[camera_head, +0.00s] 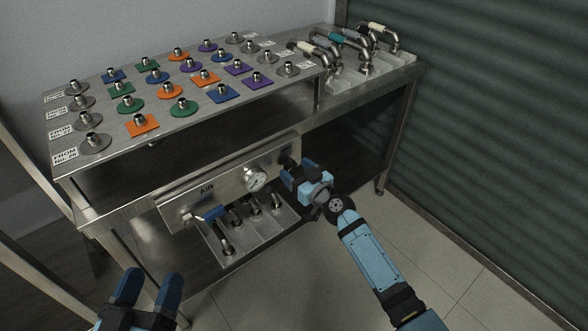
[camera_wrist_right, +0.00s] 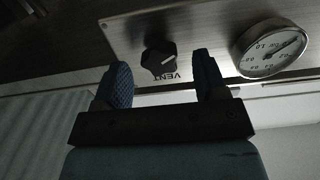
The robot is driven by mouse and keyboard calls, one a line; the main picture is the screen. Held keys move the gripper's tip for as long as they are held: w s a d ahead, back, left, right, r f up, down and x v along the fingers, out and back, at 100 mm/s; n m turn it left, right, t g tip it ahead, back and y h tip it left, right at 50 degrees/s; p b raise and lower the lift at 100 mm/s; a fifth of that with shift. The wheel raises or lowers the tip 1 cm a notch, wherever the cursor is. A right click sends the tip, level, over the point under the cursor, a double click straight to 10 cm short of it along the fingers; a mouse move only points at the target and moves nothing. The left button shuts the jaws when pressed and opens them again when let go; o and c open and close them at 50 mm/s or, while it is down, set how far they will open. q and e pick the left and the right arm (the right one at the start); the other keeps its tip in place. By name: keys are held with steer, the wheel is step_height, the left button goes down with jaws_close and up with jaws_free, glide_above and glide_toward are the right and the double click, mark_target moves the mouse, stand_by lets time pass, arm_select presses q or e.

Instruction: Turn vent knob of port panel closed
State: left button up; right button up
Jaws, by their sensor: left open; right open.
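The port panel (camera_head: 220,189) is a metal plate on the front of the steel bench, marked AIR. Its vent knob (camera_wrist_right: 159,57) is black with a white pointer line and sits above the VENT label in the right wrist view. In the head view the knob is largely hidden beside my right gripper (camera_head: 296,169). The right gripper is open, and its two blue fingers (camera_wrist_right: 160,84) stand either side of the knob in the wrist picture, apart from it. My left gripper (camera_head: 154,288) is open and empty at the lower left, away from the panel.
A pressure gauge (camera_head: 255,180) sits left of the right gripper, close to it. A blue-handled valve (camera_head: 208,215) and several pipe stubs lie below the panel. The bench top (camera_head: 150,88) carries coloured fittings and overhangs the panel. The floor in front is clear.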

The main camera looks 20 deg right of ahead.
steer(key=shift+w+a, duration=0.2)
steer(key=shift+w, duration=0.35)
steer(key=c, duration=0.9)
